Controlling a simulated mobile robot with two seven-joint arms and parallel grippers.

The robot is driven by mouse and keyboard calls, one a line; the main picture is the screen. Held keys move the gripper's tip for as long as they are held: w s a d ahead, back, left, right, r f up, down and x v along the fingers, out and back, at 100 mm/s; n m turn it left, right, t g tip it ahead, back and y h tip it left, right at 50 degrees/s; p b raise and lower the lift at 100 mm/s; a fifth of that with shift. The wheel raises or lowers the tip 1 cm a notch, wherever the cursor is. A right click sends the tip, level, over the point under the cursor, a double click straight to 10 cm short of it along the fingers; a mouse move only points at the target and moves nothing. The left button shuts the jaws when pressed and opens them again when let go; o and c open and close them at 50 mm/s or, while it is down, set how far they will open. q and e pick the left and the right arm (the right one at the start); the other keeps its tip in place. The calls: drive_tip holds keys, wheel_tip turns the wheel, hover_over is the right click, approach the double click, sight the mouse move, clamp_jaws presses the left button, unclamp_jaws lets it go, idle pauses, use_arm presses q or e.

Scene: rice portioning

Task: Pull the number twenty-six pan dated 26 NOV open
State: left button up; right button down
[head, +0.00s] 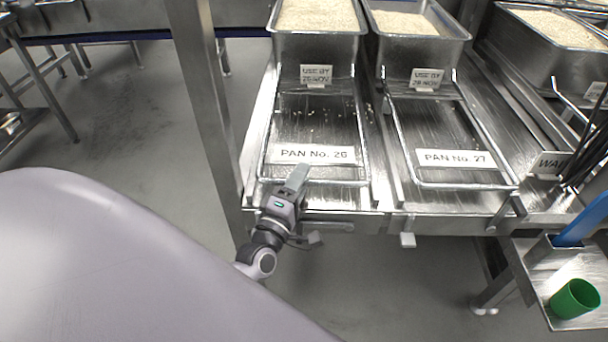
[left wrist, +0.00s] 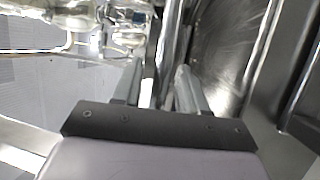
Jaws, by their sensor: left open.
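The number twenty-six pan (head: 318,47) is a steel pan of rice at the top middle of the head view. Its small tag (head: 316,75) reads USE BY with a blurred NOV date. In front of it lies a wire pull frame (head: 364,140) with a PAN No. 26 label (head: 312,155). My left gripper (head: 297,177) is open at the left part of the frame's front bar. In the left wrist view its two fingers (left wrist: 158,88) stand apart, with a bright metal edge between or behind them; contact cannot be told. My right gripper is out of view.
The PAN No. 27 pan (head: 418,50) and its wire frame (head: 408,150) are to the right. Another rice pan (head: 545,50) stands farther right. A steel post (head: 195,75) stands at left. A green cup (head: 574,299) sits on a low shelf at bottom right.

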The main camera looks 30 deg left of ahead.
use_arm(q)
drive_tip(key=shift+w+a+r, duration=0.1)
drive_tip(key=shift+w, duration=0.6)
clamp_jaws()
